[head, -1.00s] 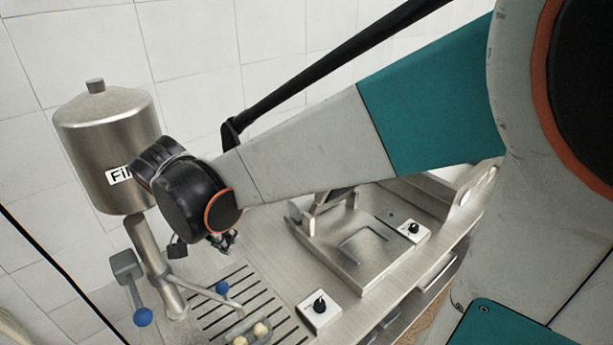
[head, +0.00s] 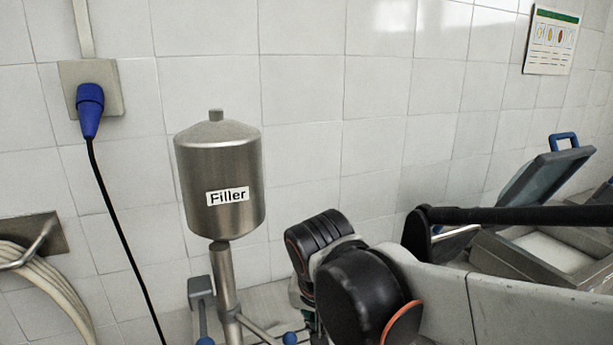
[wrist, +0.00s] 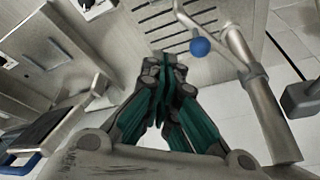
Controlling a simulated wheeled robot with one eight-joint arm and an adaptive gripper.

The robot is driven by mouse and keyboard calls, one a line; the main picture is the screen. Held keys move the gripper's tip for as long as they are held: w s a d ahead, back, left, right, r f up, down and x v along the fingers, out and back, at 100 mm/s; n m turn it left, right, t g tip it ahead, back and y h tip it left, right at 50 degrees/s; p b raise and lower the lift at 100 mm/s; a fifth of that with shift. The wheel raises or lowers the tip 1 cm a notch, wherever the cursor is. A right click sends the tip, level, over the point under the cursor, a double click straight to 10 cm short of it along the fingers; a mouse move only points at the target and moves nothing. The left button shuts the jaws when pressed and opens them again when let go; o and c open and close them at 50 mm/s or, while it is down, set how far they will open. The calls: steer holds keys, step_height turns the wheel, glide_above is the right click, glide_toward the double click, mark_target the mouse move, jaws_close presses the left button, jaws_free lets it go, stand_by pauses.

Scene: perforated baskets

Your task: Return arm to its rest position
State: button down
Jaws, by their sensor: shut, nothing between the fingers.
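My gripper (wrist: 163,60) shows in the wrist view with its teal-and-grey fingers together at the tips, shut and empty. It is above the counter, near the slotted drain grate (wrist: 172,22). In the head view my arm reaches in from the right and its black wrist joints are at the lower middle. The fingers are mostly hidden there behind and below the wrist. The steel filler (head: 222,180), labelled "Filler", stands left of my wrist, apart from it. Its post (wrist: 262,100) and blue-knobbed lever (wrist: 200,46) are to the right of my gripper in the wrist view.
A machine with a raised blue-handled lid (head: 545,180) stands on the right behind my arm. A blue plug (head: 90,108) with a hanging black cable is on the tiled wall at left. A coiled hose (head: 45,290) hangs at lower left. The wall carries a poster (head: 551,40).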

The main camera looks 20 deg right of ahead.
steer(key=s+f+n+t+y+b, duration=0.1)
steer(key=s+f+n+t+b, duration=0.2)
steer(key=s+f+n+b, duration=0.2)
steer(key=shift+s+d+f+n+y+b, duration=0.15)
steer(key=shift+s+f+n+y+b, duration=0.25)
steer(key=shift+f+n+b, duration=1)
